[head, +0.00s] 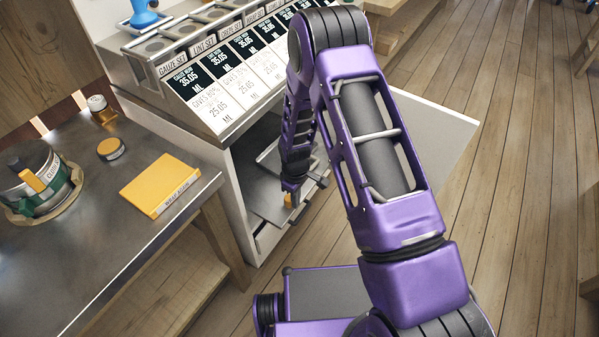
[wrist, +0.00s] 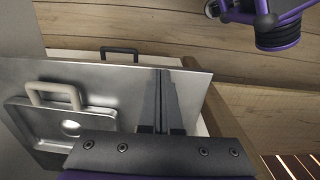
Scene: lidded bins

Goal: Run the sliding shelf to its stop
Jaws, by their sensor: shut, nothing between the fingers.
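The sliding shelf (head: 262,190) is a flat grey metal plate inside the open cabinet, low under the label-covered counter. In the wrist view the shelf (wrist: 135,77) carries a square metal lid (wrist: 98,118) with a pale loop handle (wrist: 53,93). My gripper (head: 291,197) reaches down at the shelf's front edge. In the wrist view my gripper (wrist: 162,80) has its dark fingers together and empty, over the shelf beside the lid. Whether the fingertips touch the shelf cannot be told. My arm hides part of the cabinet's inside in the head view.
A dark handle (wrist: 119,52) on a pale front shows beyond the shelf edge. The open white door (head: 440,130) stands right of the cabinet. A metal-topped table (head: 75,230) with a yellow book (head: 160,185) and a pot (head: 35,180) is at left. Wooden floor is clear at right.

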